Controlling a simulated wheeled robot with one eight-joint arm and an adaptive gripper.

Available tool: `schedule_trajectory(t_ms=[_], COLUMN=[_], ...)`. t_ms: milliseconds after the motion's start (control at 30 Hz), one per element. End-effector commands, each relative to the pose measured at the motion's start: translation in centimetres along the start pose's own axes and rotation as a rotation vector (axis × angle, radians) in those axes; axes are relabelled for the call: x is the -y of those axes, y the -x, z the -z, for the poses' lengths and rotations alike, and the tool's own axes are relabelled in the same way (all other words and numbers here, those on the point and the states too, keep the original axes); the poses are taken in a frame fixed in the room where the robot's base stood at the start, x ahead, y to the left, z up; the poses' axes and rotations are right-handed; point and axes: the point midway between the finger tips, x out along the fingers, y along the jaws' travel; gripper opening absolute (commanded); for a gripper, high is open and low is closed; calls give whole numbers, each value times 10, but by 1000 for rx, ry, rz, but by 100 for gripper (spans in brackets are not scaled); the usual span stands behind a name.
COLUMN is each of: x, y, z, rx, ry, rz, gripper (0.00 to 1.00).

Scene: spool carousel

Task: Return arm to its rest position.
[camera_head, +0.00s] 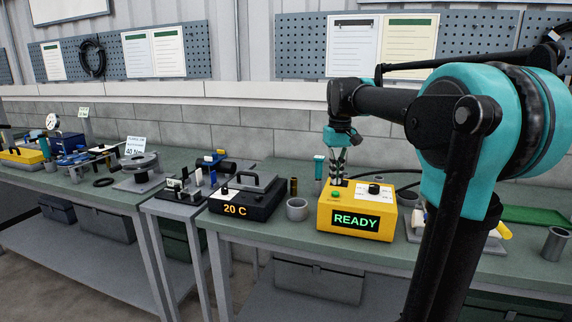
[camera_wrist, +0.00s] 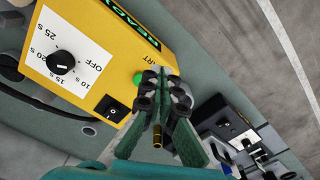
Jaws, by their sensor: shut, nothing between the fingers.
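My gripper (camera_head: 338,180) points down just above the left part of a yellow box (camera_head: 325,221) whose display reads READY in green. The fingers are shut and empty. In the wrist view my gripper's fingertips (camera_wrist: 168,74) meet beside the box's green button (camera_wrist: 138,80); I cannot tell whether they touch it. My arm reaches out from the right of the head view, over the bench.
A black unit (camera_head: 240,206) reading 20 C and a grey cup (camera_head: 297,209) stand left of the box. A metal cup (camera_head: 555,243) stands at the right. Pegboards (camera_head: 300,45) line the wall.

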Motion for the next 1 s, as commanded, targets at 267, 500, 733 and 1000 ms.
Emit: schedule_trajectory(t_ms=[267, 500, 733, 1000], x=[-3, -5, -5, 3], y=[-38, -93, -184, -269], z=[-18, -48, -116, -203], rx=[-42, -104, -211, -326], ry=[-24, -61, -122, -186], rz=[-5, -11, -22, -31], gripper=[0, 0, 0, 0])
